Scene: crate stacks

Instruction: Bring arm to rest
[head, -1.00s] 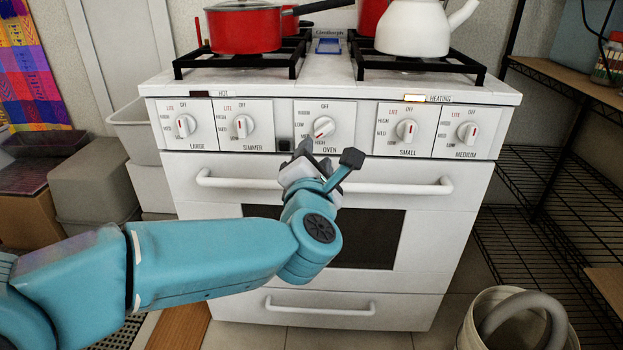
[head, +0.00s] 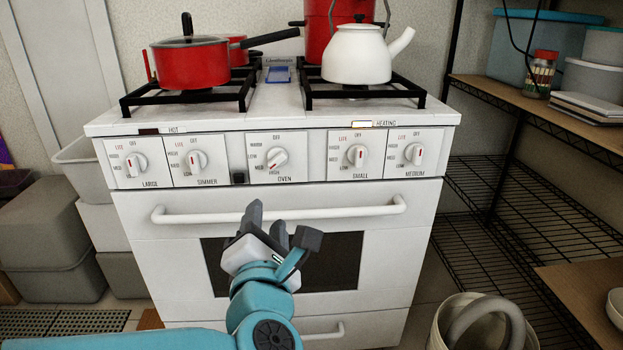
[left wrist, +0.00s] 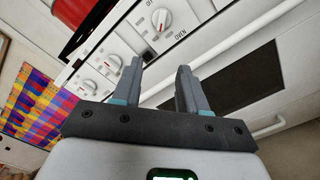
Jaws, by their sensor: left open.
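My teal arm comes in from the lower left of the head view. The stove (head: 215,218) has a row of several knobs, including the oven knob (head: 277,158). My right gripper is not in view.
A red pot (head: 190,66) and a white kettle (head: 357,55) stand on the stove top. Grey bins (head: 45,225) stand at left. A wire shelf rack (head: 515,205) is at right, with a pale bucket (head: 440,335) holding a grey hose in front of it.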

